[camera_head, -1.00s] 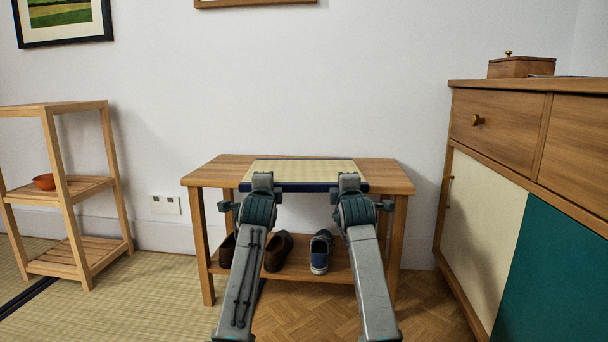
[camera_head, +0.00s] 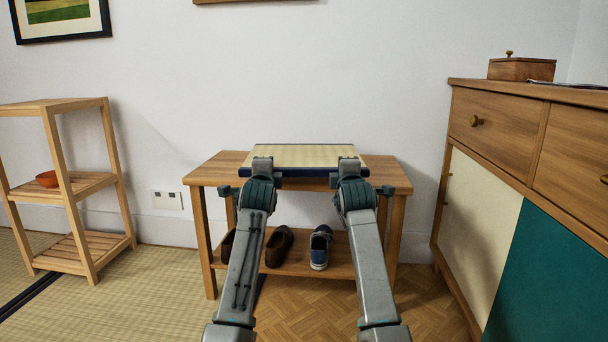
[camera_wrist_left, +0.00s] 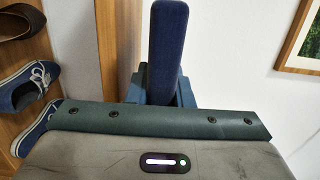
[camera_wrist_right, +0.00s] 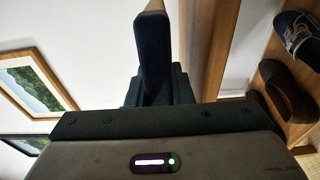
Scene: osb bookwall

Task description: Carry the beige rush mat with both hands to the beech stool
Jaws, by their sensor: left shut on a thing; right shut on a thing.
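The beige rush mat (camera_head: 305,156) has a dark blue border and is level above the top of a wooden bench (camera_head: 210,174). My left gripper (camera_head: 262,164) is shut on the mat's front edge near its left end. My right gripper (camera_head: 348,164) is shut on the same edge near its right end. The blue border shows between the jaws in the left wrist view (camera_wrist_left: 166,50) and in the right wrist view (camera_wrist_right: 153,60). I cannot tell whether this bench is the beech stool; no other stool shows.
Brown shoes (camera_head: 279,246) and a blue shoe (camera_head: 320,247) stand on the bench's lower shelf. A slatted shelf (camera_head: 75,186) with an orange bowl (camera_head: 47,179) is at left. A wooden cabinet (camera_head: 500,134) stands close at right. The wall is right behind the bench.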

